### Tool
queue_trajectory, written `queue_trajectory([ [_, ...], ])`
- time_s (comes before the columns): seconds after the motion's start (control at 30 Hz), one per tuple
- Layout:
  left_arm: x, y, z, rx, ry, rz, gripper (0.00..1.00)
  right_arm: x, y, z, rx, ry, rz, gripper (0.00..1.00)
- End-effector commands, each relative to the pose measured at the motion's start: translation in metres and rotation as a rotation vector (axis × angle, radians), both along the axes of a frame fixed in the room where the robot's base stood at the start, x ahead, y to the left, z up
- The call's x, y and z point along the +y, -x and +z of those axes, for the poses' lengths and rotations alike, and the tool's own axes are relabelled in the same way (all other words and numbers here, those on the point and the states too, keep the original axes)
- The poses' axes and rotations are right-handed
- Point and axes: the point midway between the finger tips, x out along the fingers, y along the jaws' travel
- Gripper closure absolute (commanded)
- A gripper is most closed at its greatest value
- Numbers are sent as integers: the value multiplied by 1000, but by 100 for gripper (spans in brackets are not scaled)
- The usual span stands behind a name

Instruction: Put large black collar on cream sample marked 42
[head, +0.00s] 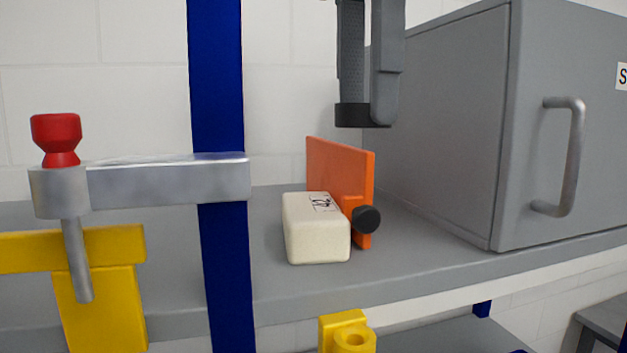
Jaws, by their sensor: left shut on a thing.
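The cream sample (317,240) is a rounded block lying on the grey shelf. Dark writing on its top looks like 42, turned sideways. It stands beside an upright orange plate (335,172) with a black knob (367,219). My left gripper (368,108) hangs pointing down from the top edge, above the orange plate and apart from the sample. It is shut on a dark piece at its fingertips, which looks like the black collar (351,115). Only part of the collar shows, so its ring shape is unclear. My right gripper is out of view.
A grey cabinet (440,130) with a bar handle (573,160) stands at the right. A blue post (218,90) rises left of the sample. A metal bar (150,183) with a red knob (57,138) and yellow parts (100,305) is at the left. The shelf (420,255) is bare right of the sample.

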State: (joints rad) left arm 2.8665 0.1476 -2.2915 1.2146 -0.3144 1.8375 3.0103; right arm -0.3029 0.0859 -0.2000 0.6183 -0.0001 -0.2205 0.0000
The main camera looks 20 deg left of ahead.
Motion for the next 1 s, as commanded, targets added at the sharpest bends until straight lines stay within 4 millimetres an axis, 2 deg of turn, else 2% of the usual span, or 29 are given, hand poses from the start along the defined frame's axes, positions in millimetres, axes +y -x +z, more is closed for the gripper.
queue_trajectory([
  [0.3,45,-40,-37,5,4,0,86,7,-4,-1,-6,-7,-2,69],
  [0.5,66,-59,-53,1,2,1,86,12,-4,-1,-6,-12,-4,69],
  [0.67,72,-64,-58,1,1,0,86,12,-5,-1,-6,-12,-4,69],
  [1.0,72,-64,-60,0,0,-1,86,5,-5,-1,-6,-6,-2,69],
])
